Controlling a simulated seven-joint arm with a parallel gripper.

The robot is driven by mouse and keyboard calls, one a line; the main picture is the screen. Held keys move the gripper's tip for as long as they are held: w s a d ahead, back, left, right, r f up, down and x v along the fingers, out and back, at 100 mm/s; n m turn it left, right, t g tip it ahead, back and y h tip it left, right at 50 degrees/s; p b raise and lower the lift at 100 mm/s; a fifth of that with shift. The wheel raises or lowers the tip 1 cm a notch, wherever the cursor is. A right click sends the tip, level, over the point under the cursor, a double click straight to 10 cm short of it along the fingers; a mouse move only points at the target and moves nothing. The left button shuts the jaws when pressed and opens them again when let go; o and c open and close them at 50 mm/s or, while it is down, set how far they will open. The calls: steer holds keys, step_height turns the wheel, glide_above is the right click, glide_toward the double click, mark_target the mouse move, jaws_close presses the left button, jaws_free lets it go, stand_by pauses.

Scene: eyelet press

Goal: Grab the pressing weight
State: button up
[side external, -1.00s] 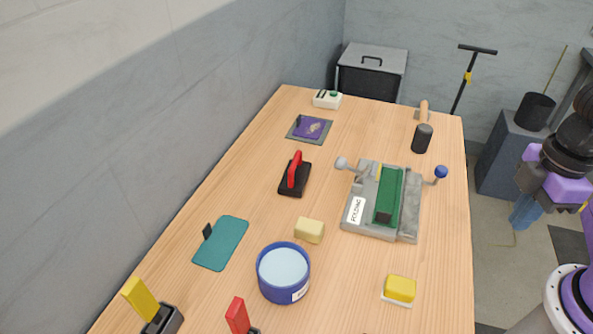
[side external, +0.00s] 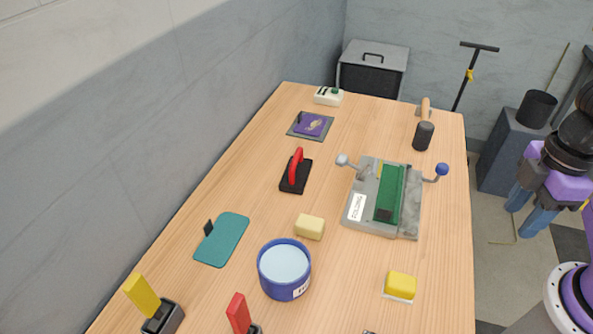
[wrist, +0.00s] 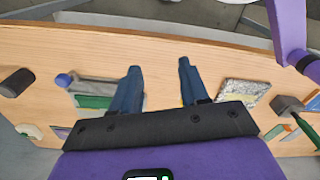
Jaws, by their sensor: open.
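My gripper (side external: 521,222) is off the table's right side, well away from the block. Its two blue fingers are apart and empty. In the wrist view my gripper (wrist: 158,66) points over the table edge, with part of the press (wrist: 95,86) and its blue knob to the left of the fingers.
A blue tub (side external: 284,283), a pale yellow block (side external: 310,226) and a yellow sponge (side external: 401,285) stand in the nearer half. A black-headed mallet (side external: 423,137) is behind the press. A teal mat (side external: 222,240) lies at left. Bare wood surrounds the red-handled block.

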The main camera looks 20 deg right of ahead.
steer(key=w+a+f+n+t+h, duration=0.15)
steer(key=w+a+h, duration=0.25)
steer(key=w, duration=0.4)
steer(key=n+t+h, duration=0.3)
steer(key=n+t, duration=0.6)
steer(key=t, duration=0.2)
glide_toward(296, 159)
steer(key=v, duration=0.4)
steer(key=d+v, duration=0.1)
steer(key=v, duration=0.1)
steer(key=shift+s, duration=0.2)
steer(key=shift+w+a, duration=0.1)
steer(key=shift+w, duration=0.05)
steer(key=x, duration=1.2)
steer(key=shift+a+x, duration=0.15)
steer(key=shift+x, duration=1.1)
steer(key=shift+a+x, duration=0.15)
steer(key=shift+x, duration=1.15)
steer(key=shift+w+f, duration=0.1)
steer(key=shift+f, duration=0.05)
jaws_close()
